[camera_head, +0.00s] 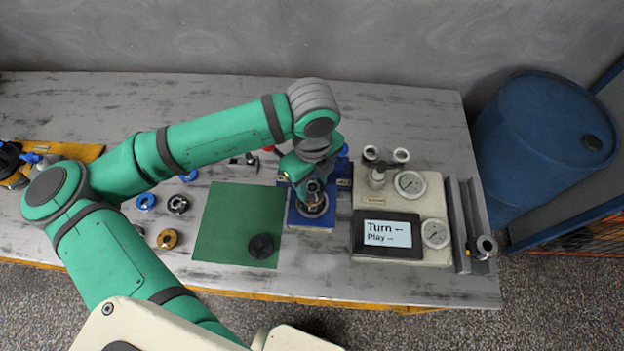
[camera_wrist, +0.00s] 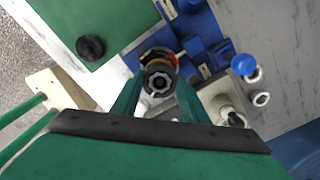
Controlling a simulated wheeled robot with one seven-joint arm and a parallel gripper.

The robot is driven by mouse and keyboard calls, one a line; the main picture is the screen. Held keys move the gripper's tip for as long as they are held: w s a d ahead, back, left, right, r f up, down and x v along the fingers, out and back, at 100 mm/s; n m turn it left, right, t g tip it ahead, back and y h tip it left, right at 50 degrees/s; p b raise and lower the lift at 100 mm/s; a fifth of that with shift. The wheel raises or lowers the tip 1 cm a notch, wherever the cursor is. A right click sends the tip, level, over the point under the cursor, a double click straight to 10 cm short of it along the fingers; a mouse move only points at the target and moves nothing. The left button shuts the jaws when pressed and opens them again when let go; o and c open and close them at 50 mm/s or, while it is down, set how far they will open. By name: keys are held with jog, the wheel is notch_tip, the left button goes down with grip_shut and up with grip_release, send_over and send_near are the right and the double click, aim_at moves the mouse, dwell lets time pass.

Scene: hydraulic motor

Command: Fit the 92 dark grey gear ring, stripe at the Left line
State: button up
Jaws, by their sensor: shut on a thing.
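My gripper (camera_head: 313,187) points down over the blue fixture (camera_head: 309,221) in the middle of the table. In the wrist view, its two green fingers are shut on a dark grey ring (camera_wrist: 158,84), which looks like the gear ring. A light mark shows near the ring's hole, but I cannot read a number or make out the stripe and the Left line. Copper-orange and red parts show just behind the ring, in the fixture. I cannot tell whether the ring touches them.
A green mat (camera_head: 232,218) with a dark round part (camera_head: 261,246) lies to the left. Beyond it are a blue ring (camera_head: 146,201), a dark ring (camera_head: 178,204) and a brass part (camera_head: 167,239). A gauge box with a screen (camera_head: 387,234) stands close on the right.

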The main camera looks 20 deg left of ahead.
jog(key=shift+f, duration=0.45)
dwell(0.6)
jog(key=o, duration=1.8)
jog(key=shift+r, duration=3.5)
